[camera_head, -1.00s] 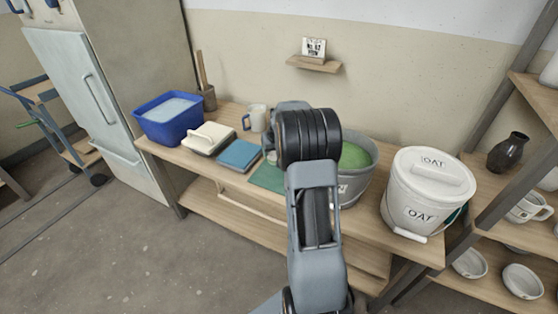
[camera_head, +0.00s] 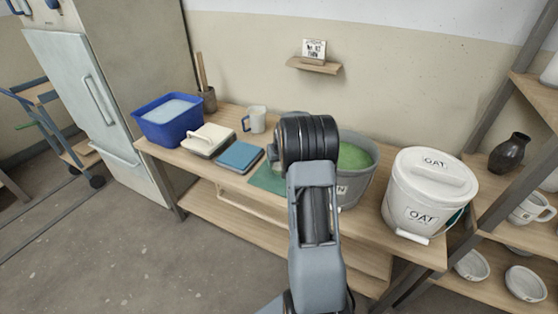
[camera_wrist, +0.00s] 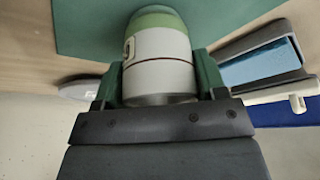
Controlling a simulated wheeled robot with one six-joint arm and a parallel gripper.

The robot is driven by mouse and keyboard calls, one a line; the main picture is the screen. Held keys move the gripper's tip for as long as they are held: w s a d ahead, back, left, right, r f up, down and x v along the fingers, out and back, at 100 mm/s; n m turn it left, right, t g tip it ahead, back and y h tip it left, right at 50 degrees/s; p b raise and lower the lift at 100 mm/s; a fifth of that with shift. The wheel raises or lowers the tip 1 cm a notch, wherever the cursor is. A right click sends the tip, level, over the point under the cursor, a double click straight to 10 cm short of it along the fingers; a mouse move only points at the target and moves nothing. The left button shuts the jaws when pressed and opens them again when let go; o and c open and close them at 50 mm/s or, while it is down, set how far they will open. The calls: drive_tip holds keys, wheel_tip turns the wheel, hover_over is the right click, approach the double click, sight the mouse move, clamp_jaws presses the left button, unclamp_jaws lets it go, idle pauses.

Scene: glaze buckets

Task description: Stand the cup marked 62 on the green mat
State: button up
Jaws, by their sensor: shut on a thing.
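My gripper (camera_wrist: 160,84) is shut on a white cup (camera_wrist: 158,76) with a thin dark red line and a green band at its far end. Its fingers press the cup from both sides. No number is readable on it; part of a dark-outlined mark shows at its left edge. The cup's green end lies over the green mat (camera_wrist: 85,25) in the wrist view; I cannot tell whether it touches. In the head view the green mat (camera_head: 268,179) shows on the table left of my arm, which hides the gripper and the held cup.
A bucket of green glaze (camera_head: 357,158) stands just right of my arm, then a lidded OAT bucket (camera_head: 425,195). Left of the mat are a blue pad (camera_head: 240,156), a white block with a handle (camera_head: 207,138) and a blue tub (camera_head: 170,118). Another mug (camera_head: 256,119) stands behind.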

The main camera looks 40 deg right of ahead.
drive_tip(key=o, duration=1)
drive_tip(key=shift+f, duration=0.1)
drive_tip(key=shift+r, duration=0.35)
drive_tip(key=p+v, duration=0.2)
drive_tip(key=v, duration=0.8)
drive_tip(key=s+a+r+n+y, duration=0.1)
drive_tip(key=s+a+r, duration=0.25)
drive_tip(key=a, duration=0.35)
drive_tip(key=s+a+r+n, duration=0.15)
drive_tip(key=s+a, duration=0.25)
drive_tip(key=a, duration=0.4)
drive_tip(key=s+a+g, duration=0.1)
drive_tip(key=s+a, duration=0.9)
drive_tip(key=s, duration=0.4)
drive_tip(key=shift+f+n, duration=0.3)
drive_tip(key=shift+n, duration=0.05)
